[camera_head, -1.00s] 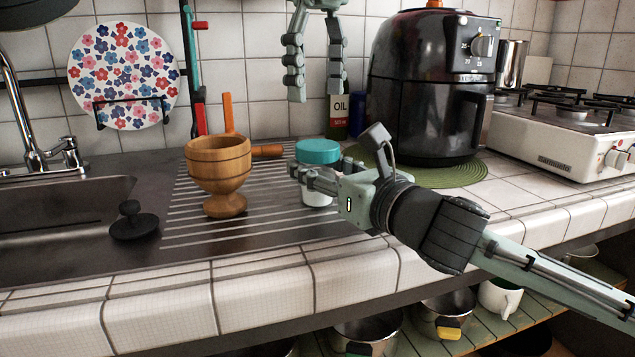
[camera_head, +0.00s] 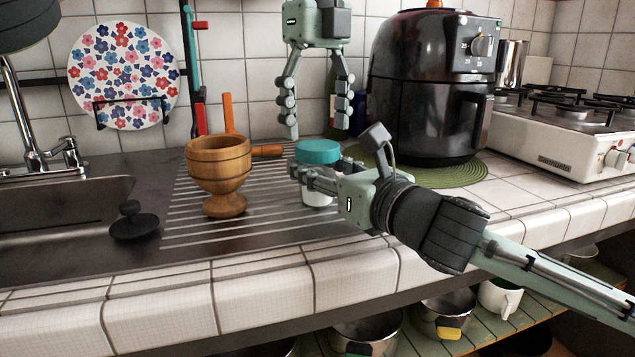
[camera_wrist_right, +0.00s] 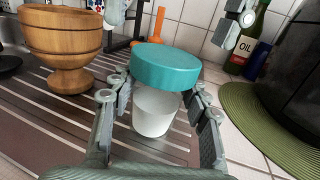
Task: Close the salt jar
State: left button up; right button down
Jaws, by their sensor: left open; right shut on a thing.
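The salt jar has a white body (camera_wrist_right: 154,112) and a wide teal lid (camera_head: 318,152), and stands on the ridged steel drainboard. In the right wrist view the lid (camera_wrist_right: 165,66) rests on top of the body and looks a little off-centre; I cannot tell whether it is fully seated. My right gripper (camera_head: 318,180) is shut on the jar's body below the lid, with one finger on each side in the wrist view (camera_wrist_right: 158,98). My left gripper (camera_head: 316,130) points down, open and empty, just above the lid. Its fingers show at the top of the wrist view (camera_wrist_right: 180,18).
A black stopper (camera_head: 133,222) lies by the sink. An air fryer (camera_head: 430,90) on a green mat (camera_head: 462,176) and an oil bottle (camera_wrist_right: 243,45) stand behind right.

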pick_arm(q)
jog(key=shift+f, duration=1.45)
